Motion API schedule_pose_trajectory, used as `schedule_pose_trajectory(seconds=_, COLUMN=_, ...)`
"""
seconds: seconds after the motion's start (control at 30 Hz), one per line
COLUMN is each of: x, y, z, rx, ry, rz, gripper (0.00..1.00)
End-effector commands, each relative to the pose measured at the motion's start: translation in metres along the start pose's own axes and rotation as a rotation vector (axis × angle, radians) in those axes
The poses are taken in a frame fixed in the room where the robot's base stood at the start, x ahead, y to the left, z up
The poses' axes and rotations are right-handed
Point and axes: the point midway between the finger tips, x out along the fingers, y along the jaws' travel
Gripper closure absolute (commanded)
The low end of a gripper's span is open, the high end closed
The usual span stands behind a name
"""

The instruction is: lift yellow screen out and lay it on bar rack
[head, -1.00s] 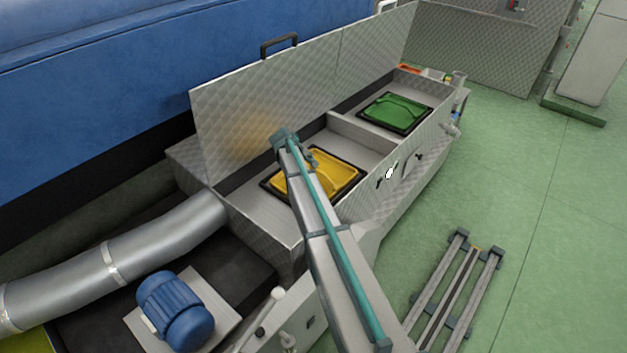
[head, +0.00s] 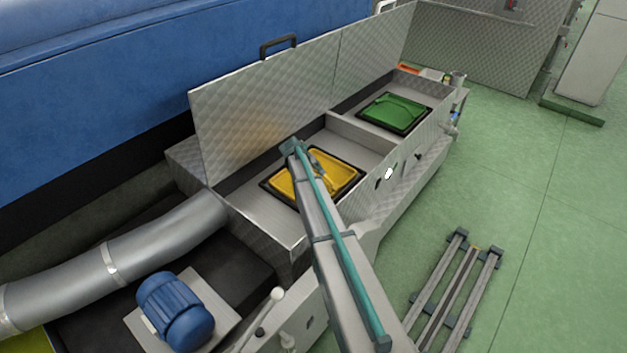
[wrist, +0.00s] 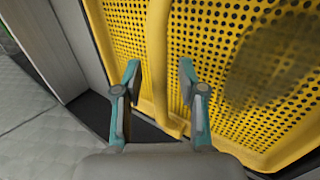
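The yellow screen (head: 341,177) lies in the near compartment of the metal box, inside a black frame (head: 352,188). In the wrist view the yellow screen (wrist: 225,75) is a perforated panel with a raised yellow handle bar (wrist: 157,70). My gripper (wrist: 160,75) is open, with one finger on each side of the handle bar. Whether the fingers touch the bar I cannot tell. In the head view my arm hides part of the screen. The bar rack (head: 444,297) stands on the green floor at the lower right, with nothing on it.
A green screen (head: 393,112) sits in the far compartment, behind a metal divider (head: 362,133). The raised lid (head: 265,105) stands behind the box. A blue motor (head: 176,308) and a silver duct (head: 120,258) are at the lower left.

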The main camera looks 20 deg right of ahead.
Motion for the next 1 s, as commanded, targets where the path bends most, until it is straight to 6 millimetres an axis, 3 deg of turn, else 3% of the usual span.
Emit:
schedule_pose_trajectory(seconds=0.03, x=0.000, y=0.000, z=0.000, rx=0.000, ry=0.000, rz=0.000, gripper=0.72)
schedule_pose_trajectory(seconds=0.2, x=0.000, y=0.000, z=0.000, rx=0.000, ry=0.000, rz=0.000, gripper=1.00)
schedule_pose_trajectory(seconds=0.73, x=-0.003, y=0.002, z=0.000, rx=0.000, ry=0.001, rz=0.002, gripper=1.00)
schedule_pose_trajectory(seconds=1.0, x=-0.022, y=0.014, z=0.000, rx=0.000, ry=0.002, rz=0.003, gripper=1.00)
